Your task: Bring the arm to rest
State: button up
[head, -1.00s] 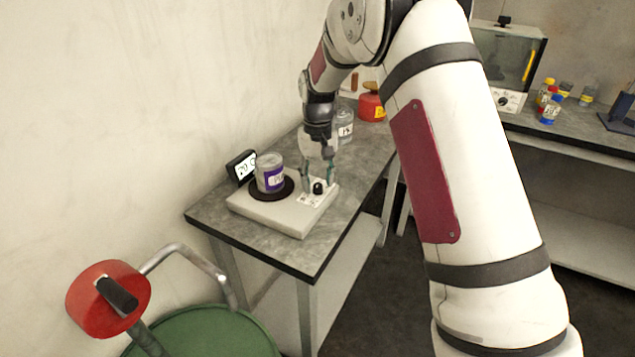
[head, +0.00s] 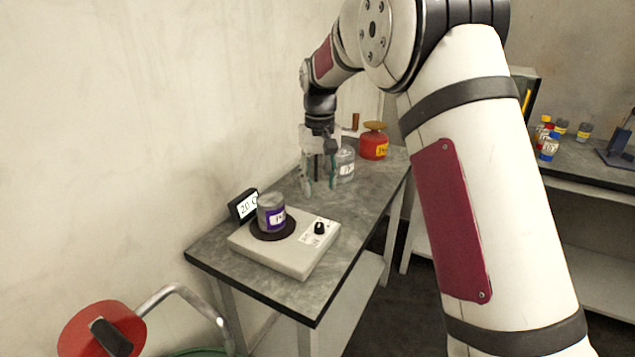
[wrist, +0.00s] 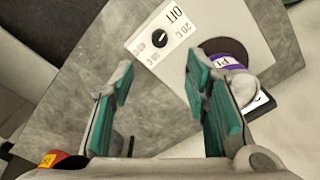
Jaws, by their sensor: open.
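My gripper (head: 320,186) is open and empty, pointing down above the grey table (head: 365,205), behind the hot plate. In the wrist view my gripper (wrist: 158,85) shows its two teal-padded fingers wide apart with nothing between them. The white hot plate (head: 300,262) stands at the table's near end. Its black knob (head: 319,228) is clear of my fingers, and in the wrist view the knob (wrist: 160,39) sits by the OFF mark. A jar with a purple label (head: 272,216) stands on the plate's dark round top.
A small display (head: 244,206) stands behind the plate by the wall. A clear jar (head: 345,165) and a red container (head: 374,145) stand close beyond my gripper. Several small bottles (head: 548,146) stand on the right bench. A red wheel (head: 100,335) is at lower left.

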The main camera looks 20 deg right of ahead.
jog(key=s+r+t+p, duration=0.1)
jog(key=s+r, duration=0.6)
jog(key=s, duration=0.3)
jog(key=s+r+t, duration=0.1)
jog(key=s+r, duration=0.5)
jog(key=s, duration=0.4)
jog(key=s+f+t+p, duration=0.1)
jog(key=s+f+t, duration=0.1)
jog(key=s, duration=1.8)
jog(key=shift+d+f, duration=0.15)
jog(key=shift+f, duration=0.3)
